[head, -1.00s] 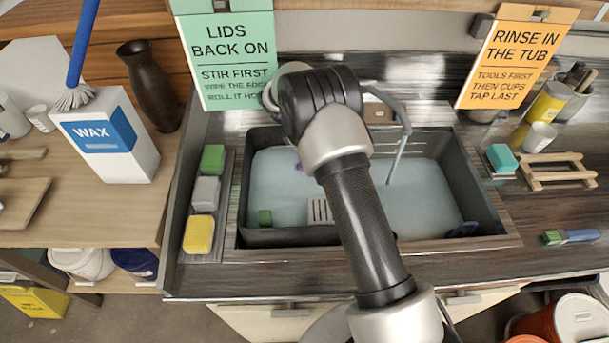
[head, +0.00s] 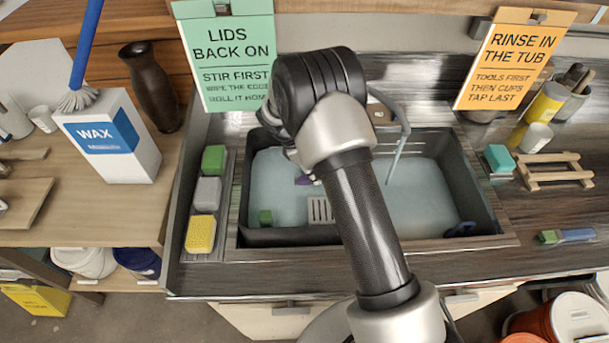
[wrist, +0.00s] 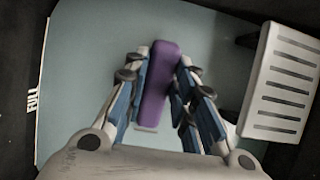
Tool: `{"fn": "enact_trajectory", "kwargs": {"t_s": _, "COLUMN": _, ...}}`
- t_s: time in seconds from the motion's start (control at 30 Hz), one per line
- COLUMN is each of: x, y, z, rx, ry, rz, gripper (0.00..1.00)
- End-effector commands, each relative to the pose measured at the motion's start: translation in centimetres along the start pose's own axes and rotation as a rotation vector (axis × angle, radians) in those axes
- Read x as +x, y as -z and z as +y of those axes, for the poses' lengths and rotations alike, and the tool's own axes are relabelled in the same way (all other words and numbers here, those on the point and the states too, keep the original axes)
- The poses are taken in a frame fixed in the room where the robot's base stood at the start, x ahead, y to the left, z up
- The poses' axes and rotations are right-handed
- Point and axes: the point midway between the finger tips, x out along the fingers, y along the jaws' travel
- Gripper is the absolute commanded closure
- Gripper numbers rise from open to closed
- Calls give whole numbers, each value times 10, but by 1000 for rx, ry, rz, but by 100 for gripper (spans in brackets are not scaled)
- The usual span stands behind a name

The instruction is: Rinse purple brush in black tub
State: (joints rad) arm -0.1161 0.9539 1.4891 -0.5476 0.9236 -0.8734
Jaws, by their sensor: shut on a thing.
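The black tub (head: 243,205) is set in the counter and holds pale blue water. In the wrist view its dark wall (wrist: 18,95) carries a white FULL mark and line. My gripper (wrist: 163,64) is shut on the purple brush (wrist: 158,88), with a finger on each side of it. The brush is over the left part of the tub, and a bit of it (head: 304,180) shows beside my arm in the head view. How deep it is in the water, if at all, I cannot tell. My arm hides most of the gripper in the head view.
A faucet (head: 397,140) reaches over the middle. Green, grey and yellow sponges (head: 201,233) line the left side. A wooden rack (head: 552,172) stands right.

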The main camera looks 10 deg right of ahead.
Motion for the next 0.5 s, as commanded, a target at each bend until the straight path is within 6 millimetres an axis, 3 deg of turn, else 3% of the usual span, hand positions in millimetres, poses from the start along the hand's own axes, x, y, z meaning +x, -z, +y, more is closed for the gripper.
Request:
{"fn": "enact_trajectory", "kwargs": {"t_s": 0.3, "x": 1, "y": 0, "z": 39, "rx": 1, "ry": -1, "rz": 1, "gripper": 98}}
{"fn": "enact_trajectory", "kwargs": {"t_s": 0.5, "x": 1, "y": 0, "z": 52, "rx": 0, "ry": 1, "rz": -1, "gripper": 98}}
